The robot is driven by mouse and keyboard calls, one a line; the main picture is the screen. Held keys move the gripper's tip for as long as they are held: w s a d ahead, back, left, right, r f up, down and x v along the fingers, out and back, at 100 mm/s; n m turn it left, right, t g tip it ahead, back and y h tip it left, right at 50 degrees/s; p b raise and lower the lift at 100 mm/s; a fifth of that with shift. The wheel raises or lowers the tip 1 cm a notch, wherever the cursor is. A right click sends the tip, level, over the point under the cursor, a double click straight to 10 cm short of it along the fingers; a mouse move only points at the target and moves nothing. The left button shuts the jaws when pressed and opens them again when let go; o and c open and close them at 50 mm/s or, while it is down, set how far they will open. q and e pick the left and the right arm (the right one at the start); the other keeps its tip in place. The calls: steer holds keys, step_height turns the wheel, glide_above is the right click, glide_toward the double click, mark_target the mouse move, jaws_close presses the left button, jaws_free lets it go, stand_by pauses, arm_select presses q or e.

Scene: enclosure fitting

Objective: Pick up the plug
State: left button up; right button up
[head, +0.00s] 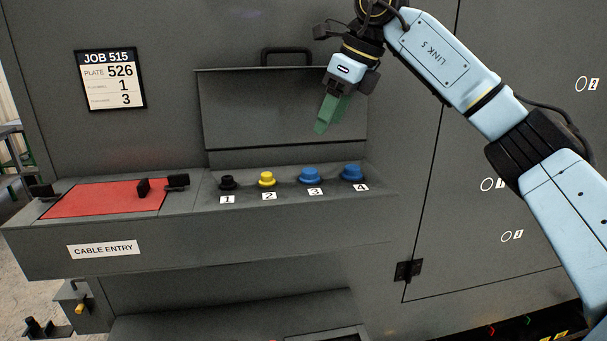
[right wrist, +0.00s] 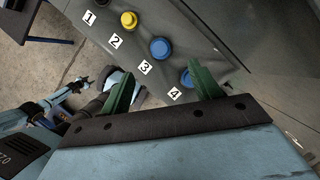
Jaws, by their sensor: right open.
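In the right wrist view, the yellow plug (right wrist: 129,20) and blue plug 3 (right wrist: 160,48) show beyond the open fingers (right wrist: 162,88). Blue plug 4 (right wrist: 187,78) is partly hidden by one finger.
A red plate (head: 105,199) with black clamps lies on the ledge's left, above the CABLE ENTRY label (head: 104,249). A raised lid with a handle (head: 287,54) stands behind the plugs. A job card (head: 110,79) reads 515, plate 526, then 1 and 3.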

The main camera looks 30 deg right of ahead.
glide_toward(310, 170)
steer(key=shift+x, duration=1.2)
steer(key=shift+w+a+f, duration=0.2)
steer(key=shift+a+f, duration=0.05)
steer(key=shift+f, duration=0.2)
steer(key=shift+x, duration=0.95)
steer(key=x, duration=0.2)
steer(key=shift+f+p, duration=0.3)
steer(key=shift+w+f, duration=0.1)
steer(key=shift+f, duration=0.25)
arm_select(q)
steer(key=s, duration=0.3)
steer(key=shift+s+r+g, duration=0.15)
steer(key=shift+r+g, duration=0.05)
steer(key=shift+g, duration=0.1)
arm_select(e)
steer(key=c, duration=1.2)
